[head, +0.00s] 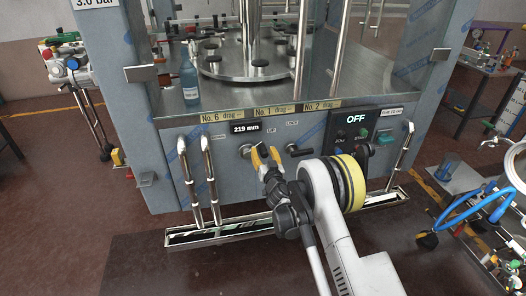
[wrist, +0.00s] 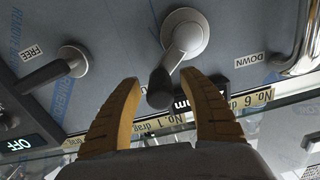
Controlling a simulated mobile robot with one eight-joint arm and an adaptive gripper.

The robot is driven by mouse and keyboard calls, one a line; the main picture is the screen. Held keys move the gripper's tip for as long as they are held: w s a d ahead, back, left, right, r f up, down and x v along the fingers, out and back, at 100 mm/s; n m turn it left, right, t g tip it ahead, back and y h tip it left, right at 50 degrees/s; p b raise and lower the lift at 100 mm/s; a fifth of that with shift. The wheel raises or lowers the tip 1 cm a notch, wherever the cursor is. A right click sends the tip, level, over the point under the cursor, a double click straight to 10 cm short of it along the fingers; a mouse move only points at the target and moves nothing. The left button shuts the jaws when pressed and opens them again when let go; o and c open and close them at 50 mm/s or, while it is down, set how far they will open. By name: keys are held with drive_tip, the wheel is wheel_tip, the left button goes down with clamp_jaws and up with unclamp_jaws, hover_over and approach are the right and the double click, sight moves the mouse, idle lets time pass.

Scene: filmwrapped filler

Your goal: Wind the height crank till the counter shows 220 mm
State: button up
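The counter (head: 246,128) on the machine's front panel reads 219 mm in the head view. The height crank shows its silver hub (head: 245,151) just below the counter; it also shows in the wrist view (wrist: 187,36). Its dark knob (wrist: 160,90) sits between the fingers of my gripper (wrist: 159,82), with a gap visible on each side. My gripper (head: 265,154) is open, its two yellow fingers at the crank. In the wrist view the counter is mostly hidden behind the knob and the right finger.
A black-handled lever (head: 293,150) marked FREE in the wrist view (wrist: 72,62) is close to the right of the crank in the head view. The control display (head: 355,119) reads OFF. Upright metal handrails (head: 185,165) stand left of the crank. A blue bottle (head: 189,82) stands on the machine deck.

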clamp_jaws()
drive_tip(key=shift+w+d+f+m, duration=0.1)
drive_tip(key=shift+d+f+m, duration=0.15)
drive_tip(key=shift+m, duration=0.35)
drive_tip(key=shift+d+f+m, duration=0.15)
drive_tip(key=shift+f+m, duration=0.2)
drive_tip(key=shift+m, duration=0.25)
unclamp_jaws()
drive_tip(key=v, duration=0.7)
drive_tip(key=shift+s, duration=0.25)
drive_tip(key=shift+d+r, duration=0.1)
drive_tip(key=shift+r, duration=0.05)
